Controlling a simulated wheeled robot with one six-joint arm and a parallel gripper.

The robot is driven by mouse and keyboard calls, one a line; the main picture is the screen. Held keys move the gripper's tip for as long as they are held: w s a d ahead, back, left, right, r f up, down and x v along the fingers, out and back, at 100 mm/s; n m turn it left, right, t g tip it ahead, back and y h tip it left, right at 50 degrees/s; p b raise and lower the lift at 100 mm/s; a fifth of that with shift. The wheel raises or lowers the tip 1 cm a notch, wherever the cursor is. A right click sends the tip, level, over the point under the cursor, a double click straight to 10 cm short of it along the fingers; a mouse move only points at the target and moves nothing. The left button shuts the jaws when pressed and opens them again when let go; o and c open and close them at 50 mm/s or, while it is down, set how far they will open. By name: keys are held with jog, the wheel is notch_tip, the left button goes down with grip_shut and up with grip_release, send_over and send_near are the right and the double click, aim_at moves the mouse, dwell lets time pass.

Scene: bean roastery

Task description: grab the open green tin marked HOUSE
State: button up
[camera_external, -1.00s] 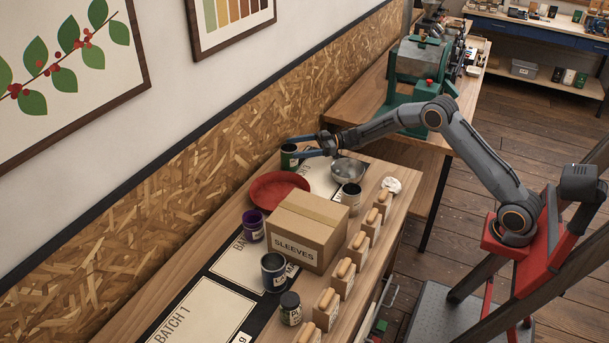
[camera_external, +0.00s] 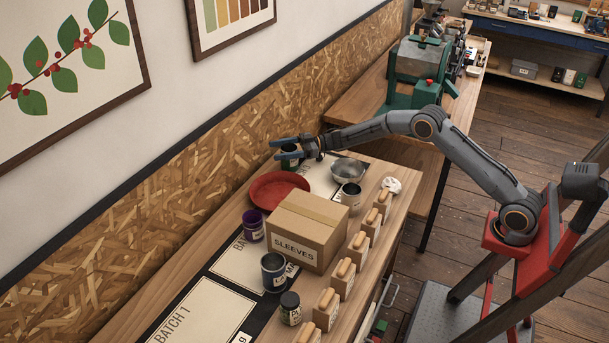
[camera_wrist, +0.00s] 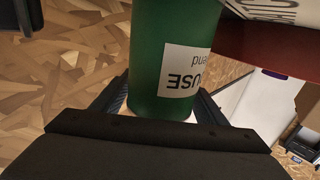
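The green tin marked HOUSE (camera_external: 290,163) stands at the far end of the bench, by the chipboard wall, partly hidden by my fingers. In the wrist view my gripper (camera_wrist: 162,98) has a finger on each side, close to the tin's walls; contact cannot be made out.
A red plate (camera_external: 264,191) lies near the tin, and a metal bowl (camera_external: 348,172) sits to its right. A dark tin (camera_external: 351,196), a SLEEVES box (camera_external: 308,230), a purple tin (camera_external: 253,225) and a navy tin (camera_external: 273,272) stand nearer.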

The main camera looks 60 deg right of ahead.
jog(key=c, duration=1.1)
jog(key=shift+r, duration=0.1)
jog(key=shift+c, duration=0.2)
